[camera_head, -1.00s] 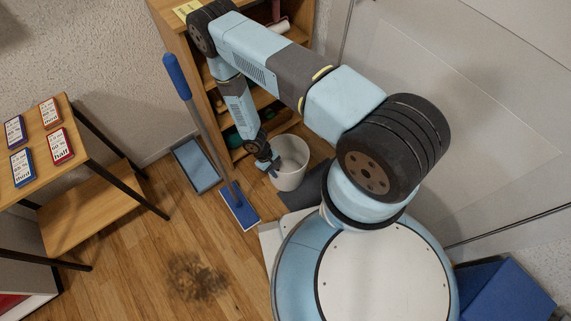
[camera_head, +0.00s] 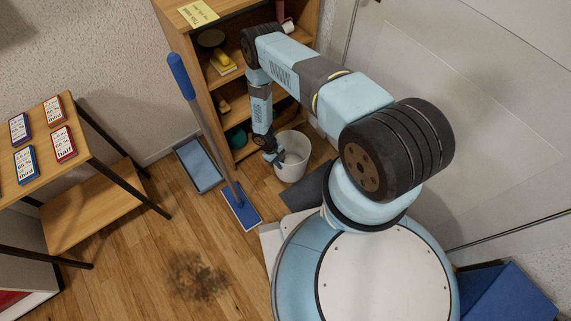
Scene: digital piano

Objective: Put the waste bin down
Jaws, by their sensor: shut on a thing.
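The waste bin (camera_head: 291,168) is a white, round, open-topped bucket in front of the wooden shelf unit, beside a dark grey mat. My gripper (camera_head: 275,157) is at the left side of its rim and is shut on it. The bin looks upright. Its inside looks empty from here. I cannot tell whether its bottom touches the floor.
The wooden shelf unit (camera_head: 190,60) stands behind the bin. A blue mop (camera_head: 240,207) leans against it on the left, near a blue tray (camera_head: 198,165). The dark mat (camera_head: 310,190) lies right of the bin. A dark stain (camera_head: 195,275) marks the open floor. A table (camera_head: 80,150) with cards stands left.

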